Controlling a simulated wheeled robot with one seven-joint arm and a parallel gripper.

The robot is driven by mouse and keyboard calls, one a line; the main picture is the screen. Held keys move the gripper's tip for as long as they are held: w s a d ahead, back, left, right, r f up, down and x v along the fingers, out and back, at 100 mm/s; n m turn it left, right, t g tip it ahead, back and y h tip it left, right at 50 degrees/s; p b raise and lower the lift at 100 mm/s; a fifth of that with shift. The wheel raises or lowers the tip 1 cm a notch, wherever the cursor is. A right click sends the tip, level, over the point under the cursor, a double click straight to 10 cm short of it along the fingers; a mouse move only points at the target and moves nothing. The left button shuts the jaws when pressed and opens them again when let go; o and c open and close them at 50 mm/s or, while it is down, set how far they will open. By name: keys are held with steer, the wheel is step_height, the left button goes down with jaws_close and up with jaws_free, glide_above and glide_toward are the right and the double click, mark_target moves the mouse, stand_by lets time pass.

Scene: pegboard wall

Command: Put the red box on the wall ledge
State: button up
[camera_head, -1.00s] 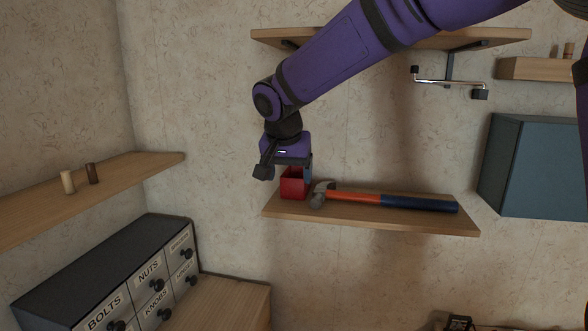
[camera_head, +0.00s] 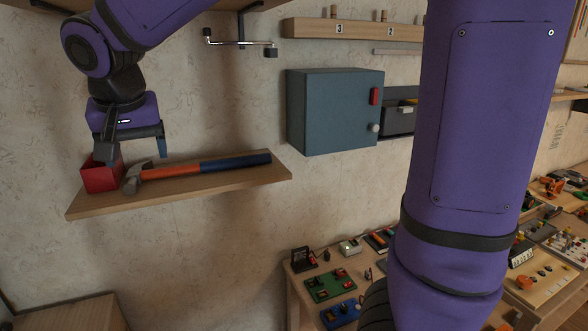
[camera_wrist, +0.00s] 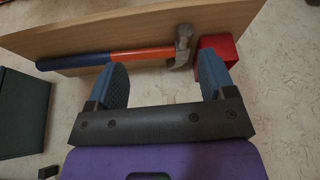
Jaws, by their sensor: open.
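The red box (camera_head: 101,178) sits on the wall ledge (camera_head: 225,183), at its left end beside the hammer head. It also shows in the wrist view (camera_wrist: 222,47), partly hidden behind one finger. My gripper (camera_head: 134,150) is open, with nothing between its fingers. In the head view it is above and slightly right of the box, in front of the wall. In the wrist view (camera_wrist: 165,82) its fingers are spread wide, and the box lies beyond the right finger, outside the gap.
A hammer (camera_head: 205,166) with an orange and blue handle lies along the ledge. A blue-grey wall cabinet (camera_head: 335,112) hangs to the right. A small crank-shaped bracket (camera_head: 240,43) is above. A workbench with several gadgets (camera_head: 330,284) stands lower right.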

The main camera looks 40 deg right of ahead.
steer(key=s+d+f+n, duration=0.1)
steer(key=s+d, duration=0.7)
steer(key=s, duration=0.3)
steer(key=s+d+n+t+y, duration=0.1)
steer(key=s+d, duration=0.8)
steer(key=s, duration=0.2)
steer(key=shift+d+f+n, duration=0.3)
steer(key=shift+f+n, duration=0.05)
steer(key=shift+n, duration=0.05)
